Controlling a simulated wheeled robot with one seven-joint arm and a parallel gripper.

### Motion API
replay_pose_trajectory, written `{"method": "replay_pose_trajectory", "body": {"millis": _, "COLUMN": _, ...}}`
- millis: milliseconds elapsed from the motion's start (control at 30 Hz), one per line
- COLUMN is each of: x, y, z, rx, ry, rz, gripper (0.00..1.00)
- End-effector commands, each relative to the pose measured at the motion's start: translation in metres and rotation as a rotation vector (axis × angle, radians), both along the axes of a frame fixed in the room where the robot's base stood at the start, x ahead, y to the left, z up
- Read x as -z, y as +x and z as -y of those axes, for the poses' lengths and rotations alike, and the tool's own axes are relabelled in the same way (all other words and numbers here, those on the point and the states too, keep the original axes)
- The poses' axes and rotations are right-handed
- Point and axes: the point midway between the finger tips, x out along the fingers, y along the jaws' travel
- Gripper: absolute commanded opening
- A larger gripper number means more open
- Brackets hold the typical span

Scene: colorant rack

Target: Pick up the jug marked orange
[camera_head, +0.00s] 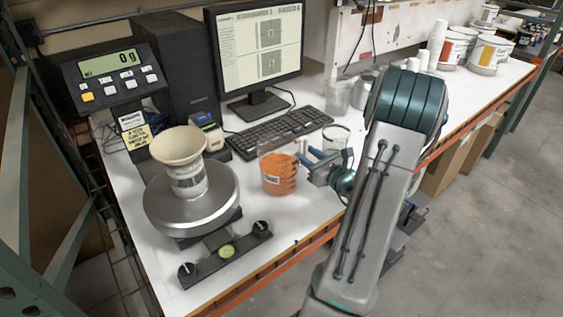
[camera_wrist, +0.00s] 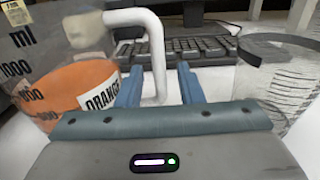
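The jug marked orange (camera_head: 278,172) is a clear measuring jug with orange contents, upright on the white table between the scale and my arm. In the wrist view the jug (camera_wrist: 75,85) fills the left side, with an "ORANGE" label and ml marks. Its white handle (camera_wrist: 155,45) rises in the middle of that view. My gripper (camera_wrist: 158,85) has its two blue fingers apart, one on each side of the handle's lower part. In the head view my gripper (camera_head: 308,158) is at the jug's right side. I cannot tell whether either finger touches the handle.
A clear container (camera_wrist: 280,70) stands close on the right of my gripper. A keyboard (camera_head: 278,130) and monitor (camera_head: 258,50) are behind the jug. A scale (camera_head: 190,205) bearing a cream-topped container (camera_head: 180,160) stands to the left. White pails (camera_head: 489,55) stand at the far right.

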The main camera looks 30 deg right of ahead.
Motion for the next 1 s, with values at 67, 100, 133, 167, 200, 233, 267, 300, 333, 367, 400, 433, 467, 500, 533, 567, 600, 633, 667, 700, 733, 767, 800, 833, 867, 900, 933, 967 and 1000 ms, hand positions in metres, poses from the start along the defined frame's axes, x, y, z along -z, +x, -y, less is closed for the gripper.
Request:
{"method": "replay_pose_trajectory", "body": {"millis": 67, "x": -0.0008, "y": 0.0094, "z": -0.0011, "rx": -0.002, "ry": 0.001, "rz": 0.0, "gripper": 0.34}}
{"method": "replay_pose_trajectory", "body": {"millis": 100, "x": -0.0004, "y": 0.012, "z": -0.0011, "rx": -0.001, "ry": 0.001, "rz": 0.0, "gripper": 0.34}}
{"method": "replay_pose_trajectory", "body": {"millis": 133, "x": -0.0002, "y": 0.0135, "z": -0.0011, "rx": 0.0, "ry": 0.001, "rz": 0.001, "gripper": 0.34}}
{"method": "replay_pose_trajectory", "body": {"millis": 167, "x": 0.0, "y": 0.0144, "z": -0.001, "rx": 0.0, "ry": 0.001, "rz": 0.001, "gripper": 0.34}}
{"method": "replay_pose_trajectory", "body": {"millis": 200, "x": 0.0003, "y": 0.015, "z": -0.001, "rx": 0.001, "ry": 0.001, "rz": 0.0, "gripper": 0.34}}
{"method": "replay_pose_trajectory", "body": {"millis": 233, "x": 0.0004, "y": 0.015, "z": -0.0009, "rx": 0.001, "ry": 0.001, "rz": 0.0, "gripper": 0.34}}
{"method": "replay_pose_trajectory", "body": {"millis": 267, "x": 0.0005, "y": 0.015, "z": -0.0009, "rx": 0.001, "ry": 0.0, "rz": 0.0, "gripper": 0.34}}
{"method": "replay_pose_trajectory", "body": {"millis": 300, "x": 0.0005, "y": 0.0148, "z": -0.001, "rx": 0.001, "ry": 0.0, "rz": 0.0, "gripper": 0.34}}
{"method": "replay_pose_trajectory", "body": {"millis": 333, "x": 0.0005, "y": 0.0148, "z": -0.001, "rx": 0.001, "ry": 0.0, "rz": 0.0, "gripper": 0.34}}
{"method": "replay_pose_trajectory", "body": {"millis": 367, "x": 0.0005, "y": 0.0148, "z": -0.001, "rx": 0.001, "ry": 0.0, "rz": 0.0, "gripper": 0.34}}
{"method": "replay_pose_trajectory", "body": {"millis": 400, "x": 0.0005, "y": 0.0147, "z": -0.001, "rx": 0.001, "ry": 0.0, "rz": 0.0, "gripper": 0.25}}
{"method": "replay_pose_trajectory", "body": {"millis": 433, "x": 0.0005, "y": 0.0147, "z": -0.001, "rx": 0.001, "ry": 0.0, "rz": 0.0, "gripper": 0.17}}
{"method": "replay_pose_trajectory", "body": {"millis": 467, "x": 0.0005, "y": 0.0146, "z": -0.001, "rx": 0.001, "ry": 0.0, "rz": 0.0, "gripper": 0.09}}
{"method": "replay_pose_trajectory", "body": {"millis": 500, "x": 0.0005, "y": 0.0146, "z": -0.001, "rx": 0.001, "ry": 0.0, "rz": 0.0, "gripper": 0.0}}
{"method": "replay_pose_trajectory", "body": {"millis": 533, "x": 0.0005, "y": 0.0146, "z": -0.001, "rx": 0.001, "ry": 0.0, "rz": 0.0, "gripper": 0.0}}
{"method": "replay_pose_trajectory", "body": {"millis": 567, "x": 0.0005, "y": 0.0145, "z": -0.0009, "rx": 0.001, "ry": 0.0, "rz": 0.0, "gripper": 0.0}}
{"method": "replay_pose_trajectory", "body": {"millis": 600, "x": 0.0005, "y": 0.0145, "z": -0.0009, "rx": 0.001, "ry": 0.0, "rz": 0.0, "gripper": 0.0}}
{"method": "replay_pose_trajectory", "body": {"millis": 633, "x": 0.0004, "y": 0.0145, "z": -0.0009, "rx": 0.001, "ry": 0.0, "rz": 0.0, "gripper": 0.0}}
{"method": "replay_pose_trajectory", "body": {"millis": 667, "x": 0.0004, "y": 0.0145, "z": -0.0009, "rx": 0.001, "ry": 0.0, "rz": 0.0, "gripper": 0.0}}
{"method": "replay_pose_trajectory", "body": {"millis": 700, "x": 0.0004, "y": 0.0144, "z": -0.0009, "rx": 0.001, "ry": 0.0, "rz": 0.0, "gripper": 0.0}}
{"method": "replay_pose_trajectory", "body": {"millis": 733, "x": 0.0004, "y": 0.0144, "z": -0.0009, "rx": 0.001, "ry": 0.0, "rz": 0.0, "gripper": 0.0}}
{"method": "replay_pose_trajectory", "body": {"millis": 767, "x": 0.0004, "y": 0.0144, "z": -0.0009, "rx": 0.001, "ry": 0.0, "rz": 0.0, "gripper": 0.0}}
{"method": "replay_pose_trajectory", "body": {"millis": 800, "x": 0.0004, "y": 0.0144, "z": -0.0009, "rx": 0.001, "ry": 0.0, "rz": 0.0, "gripper": 0.0}}
{"method": "replay_pose_trajectory", "body": {"millis": 833, "x": 0.0004, "y": 0.0144, "z": -0.0009, "rx": 0.001, "ry": 0.0, "rz": 0.0, "gripper": 0.0}}
{"method": "replay_pose_trajectory", "body": {"millis": 867, "x": 0.0004, "y": 0.0144, "z": -0.0009, "rx": 0.001, "ry": 0.0, "rz": 0.0, "gripper": 0.0}}
{"method": "replay_pose_trajectory", "body": {"millis": 900, "x": 0.0004, "y": 0.0143, "z": -0.0008, "rx": 0.001, "ry": 0.0, "rz": 0.0, "gripper": 0.0}}
{"method": "replay_pose_trajectory", "body": {"millis": 933, "x": 0.0004, "y": 0.0143, "z": -0.0008, "rx": 0.001, "ry": 0.0, "rz": 0.0, "gripper": 0.0}}
{"method": "replay_pose_trajectory", "body": {"millis": 967, "x": 0.0004, "y": 0.0143, "z": -0.0008, "rx": 0.001, "ry": 0.0, "rz": 0.0, "gripper": 0.0}}
{"method": "replay_pose_trajectory", "body": {"millis": 1000, "x": 0.0004, "y": 0.0143, "z": -0.0008, "rx": 0.001, "ry": 0.0, "rz": 0.0, "gripper": 0.0}}
